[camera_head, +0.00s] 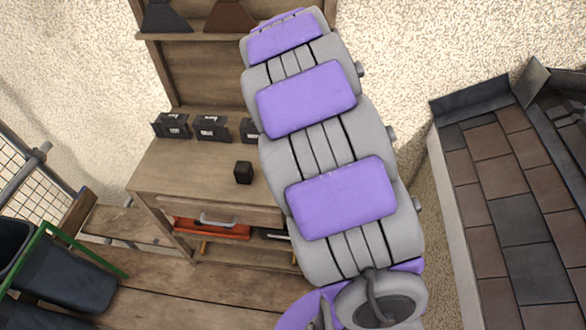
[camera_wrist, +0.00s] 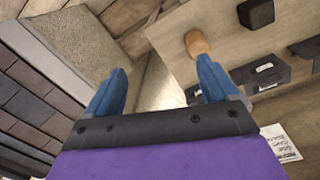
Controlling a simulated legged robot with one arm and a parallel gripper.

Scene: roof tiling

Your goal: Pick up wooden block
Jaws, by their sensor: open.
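A small light-brown wooden piece (camera_wrist: 197,43) with a rounded end shows in the wrist view, near the edge of the workbench top. It looks like the wooden block, but part of its shape is unclear. It does not show in the head view, where my arm covers part of the bench. My gripper (camera_wrist: 158,88) is open and empty, with two blue fingers spread wide. The tip of its right finger appears just below the wooden piece; I cannot tell whether they touch. The gripper is hidden in the head view.
A dark cube (camera_head: 243,172) stands on the workbench (camera_head: 190,170). Several black boxes (camera_head: 211,128) line its back. Dark bins (camera_head: 65,275) stand at the lower left. A tiled roof section (camera_head: 515,200) is at the right.

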